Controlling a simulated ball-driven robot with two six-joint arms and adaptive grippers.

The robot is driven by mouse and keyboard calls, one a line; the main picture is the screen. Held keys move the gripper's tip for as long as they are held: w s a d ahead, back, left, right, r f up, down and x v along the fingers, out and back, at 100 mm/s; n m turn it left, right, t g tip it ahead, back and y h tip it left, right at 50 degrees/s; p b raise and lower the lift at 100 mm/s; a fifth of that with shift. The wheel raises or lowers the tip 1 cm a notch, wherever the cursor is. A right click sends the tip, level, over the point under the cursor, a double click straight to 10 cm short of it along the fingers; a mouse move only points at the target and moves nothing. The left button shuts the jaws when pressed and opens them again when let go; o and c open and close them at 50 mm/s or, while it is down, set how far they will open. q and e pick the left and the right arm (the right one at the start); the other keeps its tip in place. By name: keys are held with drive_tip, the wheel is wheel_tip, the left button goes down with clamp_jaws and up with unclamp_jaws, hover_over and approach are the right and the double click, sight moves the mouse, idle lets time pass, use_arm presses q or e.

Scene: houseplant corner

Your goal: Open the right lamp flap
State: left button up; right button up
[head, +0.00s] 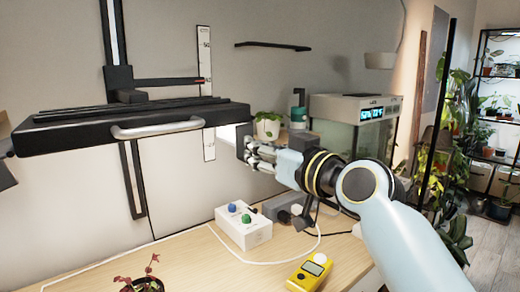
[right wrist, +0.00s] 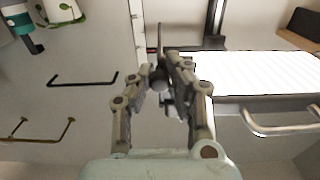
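The lamp (head: 60,127) is a wide black panel on a wall post at the left of the head view. A silver bar handle (head: 157,127) runs along its front edge. In the right wrist view its glowing white face (right wrist: 265,73) is at the right, with a silver handle (right wrist: 285,122) below it. My right gripper (head: 247,147) is just beyond the lamp's right end, apart from the handle. Its fingers (right wrist: 167,70) lean toward each other; whether they meet is unclear. My left gripper does not show in the head view.
A white box with blue and green knobs (head: 243,226) and a yellow meter (head: 310,272) stand on the table below. A potted plant (head: 268,127) and a glass tank (head: 350,130) are behind my right gripper. A red plant (head: 145,280) is at the front left.

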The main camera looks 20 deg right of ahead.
clamp_jaws()
drive_tip(key=shift+f, duration=0.1)
drive_tip(key=w+d+r+n+b, duration=0.1)
drive_tip(key=d+r+n+b, duration=0.1)
drive_tip(key=n+b, duration=0.2)
drive_tip(key=d+r+n+b, duration=0.2)
drive_tip(key=n+b, duration=0.2)
drive_tip(key=n, duration=0.7)
drive_tip(key=shift+w+d, duration=0.4)
drive_tip(key=shift+r, duration=0.15)
idle(0.4)
drive_tip(key=o, duration=0.8)
unclamp_jaws()
drive_tip(key=shift+s, duration=0.1)
drive_tip(key=shift+c, duration=0.2)
